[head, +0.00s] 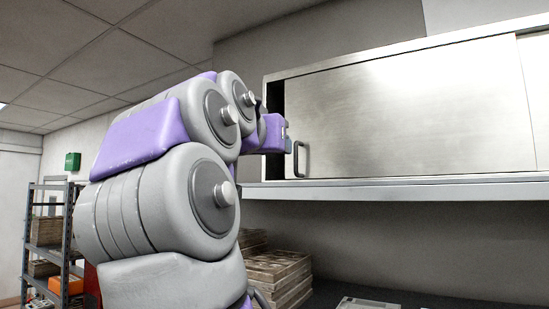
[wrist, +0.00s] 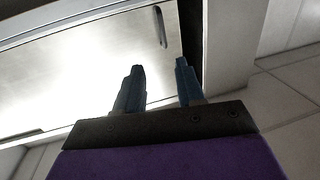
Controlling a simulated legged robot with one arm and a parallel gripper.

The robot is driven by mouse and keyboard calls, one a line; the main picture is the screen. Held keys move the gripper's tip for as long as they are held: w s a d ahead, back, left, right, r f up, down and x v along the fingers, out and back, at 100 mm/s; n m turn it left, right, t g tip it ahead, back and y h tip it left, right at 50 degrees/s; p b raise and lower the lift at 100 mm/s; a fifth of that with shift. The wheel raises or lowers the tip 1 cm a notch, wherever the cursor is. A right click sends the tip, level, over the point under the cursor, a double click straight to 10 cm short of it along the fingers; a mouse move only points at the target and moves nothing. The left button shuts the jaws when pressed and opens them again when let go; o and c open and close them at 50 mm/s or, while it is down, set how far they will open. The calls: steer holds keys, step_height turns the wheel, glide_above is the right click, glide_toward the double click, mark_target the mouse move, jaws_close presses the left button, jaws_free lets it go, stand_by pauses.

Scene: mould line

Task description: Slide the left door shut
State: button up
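The left door (head: 410,115) is a brushed steel panel on a wall cabinet. A narrow dark gap (head: 277,105) shows between its left edge and the cabinet's left side, so it stands slightly open. Its dark bar handle (head: 299,160) is near the door's lower left corner. In the wrist view the handle (wrist: 160,27) lies beyond my fingertips, roughly in line with the space between them. My gripper (wrist: 159,66) is open and empty, its two dark fingers apart. In the head view my gripper (head: 287,138) is just left of the handle, partly hidden by my arm.
Another cabinet panel (head: 534,90) shows at the right. A cabinet ledge (head: 400,190) runs below the doors. Stacked wooden pieces (head: 280,275) sit on the dark counter underneath. A shelf rack (head: 30,235) stands far left.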

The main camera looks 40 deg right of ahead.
glide_toward(295, 158)
steer(key=p+x, duration=0.1)
steer(key=x, duration=0.2)
steer(key=p+x, duration=0.2)
steer(key=x, duration=0.1)
steer(key=s+p+x, duration=0.1)
steer(key=x, duration=0.3)
steer(key=shift+w+d+f, duration=0.1)
steer(key=shift+d+f, duration=0.1)
steer(key=shift+d, duration=0.2)
steer(key=a, duration=0.3)
steer(key=shift+a+r, duration=0.25)
steer(key=shift+a, duration=0.05)
steer(key=shift+c, duration=1.2)
steer(key=shift+a, duration=0.25)
steer(key=c, duration=0.3)
steer(key=shift+d, duration=0.35)
steer(key=shift+c, duration=0.8)
steer(key=shift+s+d, duration=0.2)
steer(key=shift+s, duration=0.05)
jaws_close()
